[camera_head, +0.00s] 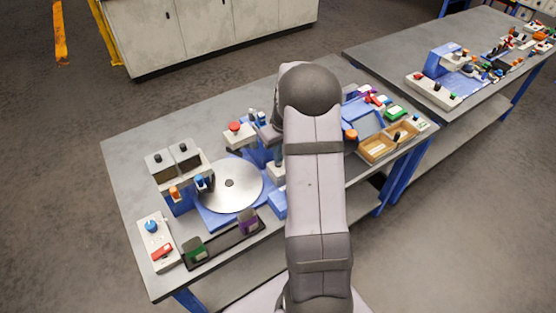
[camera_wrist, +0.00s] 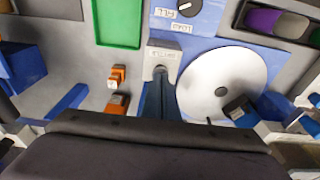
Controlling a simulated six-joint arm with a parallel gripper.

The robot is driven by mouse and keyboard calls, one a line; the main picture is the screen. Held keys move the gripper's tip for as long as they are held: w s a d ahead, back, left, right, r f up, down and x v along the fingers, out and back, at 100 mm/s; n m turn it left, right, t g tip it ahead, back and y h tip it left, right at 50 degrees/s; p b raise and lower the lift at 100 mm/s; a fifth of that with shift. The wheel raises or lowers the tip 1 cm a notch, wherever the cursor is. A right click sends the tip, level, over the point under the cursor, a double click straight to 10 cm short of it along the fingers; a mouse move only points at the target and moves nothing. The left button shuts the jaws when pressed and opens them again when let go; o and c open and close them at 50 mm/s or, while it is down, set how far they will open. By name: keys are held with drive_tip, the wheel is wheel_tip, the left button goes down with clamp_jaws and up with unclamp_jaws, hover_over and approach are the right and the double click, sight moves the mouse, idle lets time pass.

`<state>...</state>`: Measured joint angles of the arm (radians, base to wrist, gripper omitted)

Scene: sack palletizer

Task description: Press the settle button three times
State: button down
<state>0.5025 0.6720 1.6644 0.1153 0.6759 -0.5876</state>
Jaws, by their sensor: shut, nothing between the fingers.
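The settle button's pale housing (camera_wrist: 162,54), with a printed label, stands at the centre of the wrist view beside the turntable disc. In the head view the housing (camera_head: 276,173) shows partly at the left edge of my arm. My gripper (camera_wrist: 159,78) is shut and empty, its dark fingers reaching over the housing. The fingertips cover the button itself, so I cannot tell whether they touch it or whether it is pressed down. In the head view my gripper (camera_head: 278,158) is mostly hidden by my arm.
The metal turntable disc (camera_wrist: 222,85) lies close to the right in the wrist view. A green tray (camera_wrist: 118,24), an orange block (camera_wrist: 117,104) and a black knob (camera_wrist: 185,6) are nearby. A red-button box (camera_head: 236,135) stands behind the disc in the head view.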

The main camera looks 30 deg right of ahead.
idle(0.4)
drive_tip(key=shift+r+p, duration=0.9)
drive_tip(key=shift+r, duration=0.1)
drive_tip(key=shift+f, duration=0.25)
drive_tip(key=shift+f+b, duration=0.35)
drive_tip(key=shift+b, duration=0.05)
drive_tip(key=shift+f, duration=0.35)
drive_tip(key=shift+f+b, duration=0.15)
drive_tip(key=shift+b, duration=0.2)
drive_tip(key=shift+r+p, duration=0.85)
drive_tip(key=shift+r, duration=0.25)
drive_tip(key=shift+r, duration=0.15)
